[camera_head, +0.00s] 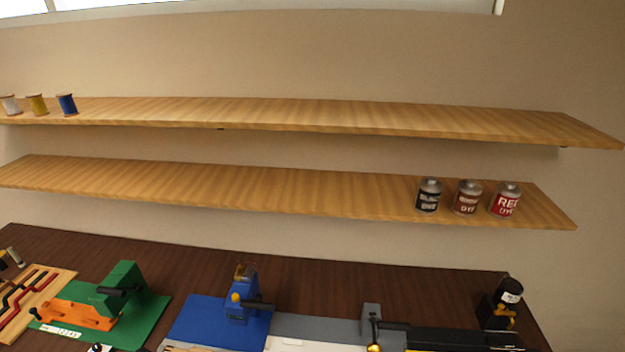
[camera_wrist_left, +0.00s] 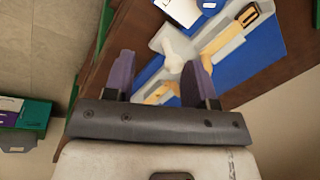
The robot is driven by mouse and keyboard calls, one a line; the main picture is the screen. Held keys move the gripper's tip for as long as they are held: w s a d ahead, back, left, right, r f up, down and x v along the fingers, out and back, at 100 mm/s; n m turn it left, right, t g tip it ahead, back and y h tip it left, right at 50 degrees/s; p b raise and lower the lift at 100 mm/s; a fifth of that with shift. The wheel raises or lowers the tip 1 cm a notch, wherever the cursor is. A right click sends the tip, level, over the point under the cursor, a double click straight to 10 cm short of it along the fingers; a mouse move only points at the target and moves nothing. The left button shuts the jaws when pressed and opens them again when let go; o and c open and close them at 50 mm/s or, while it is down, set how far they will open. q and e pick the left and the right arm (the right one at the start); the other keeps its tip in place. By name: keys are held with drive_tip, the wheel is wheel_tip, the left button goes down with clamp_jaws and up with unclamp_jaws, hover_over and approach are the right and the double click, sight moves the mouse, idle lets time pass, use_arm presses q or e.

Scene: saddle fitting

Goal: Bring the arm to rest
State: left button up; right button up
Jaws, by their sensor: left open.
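My left gripper (camera_wrist_left: 158,72) shows in the left wrist view. Its two purple-grey fingers stand wide apart and I see nothing held between them. Past the fingers are a dark brown table edge and a blue surface (camera_wrist_left: 240,68) with pale grey and yellow parts on it. I cannot tell the distance to them. Neither gripper shows clearly in the head view, and my right gripper is in neither view.
In the head view, a dark table (camera_head: 210,256) holds a green fixture (camera_head: 122,285), a blue fixture (camera_head: 240,300) and a grey one (camera_head: 371,322). Above are two wooden shelves: spools on the upper shelf (camera_head: 300,113), three dye cans on the lower shelf (camera_head: 250,189).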

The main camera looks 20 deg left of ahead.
use_arm(q)
drive_tip(key=d+r+n+t+y, duration=0.1)
drive_tip(key=d+r+n, duration=0.2)
drive_tip(key=d+r, duration=0.55)
drive_tip(key=d+r+n+t+y, duration=0.1)
drive_tip(key=d+r+n+t, duration=0.1)
drive_tip(key=d+r, duration=0.65)
drive_tip(key=s+d+r+h, duration=0.1)
drive_tip(key=s+d, duration=0.2)
drive_tip(key=d, duration=0.4)
drive_tip(key=s+d+r+h, duration=0.1)
drive_tip(key=s+d+h, duration=0.15)
drive_tip(key=d, duration=0.35)
drive_tip(key=s+d+f+n+g, duration=0.1)
drive_tip(key=s+d+f, duration=0.3)
drive_tip(key=s, duration=0.4)
drive_tip(key=shift+s+n, duration=0.15)
drive_tip(key=shift+n, duration=0.25)
drive_tip(key=shift+d, duration=0.1)
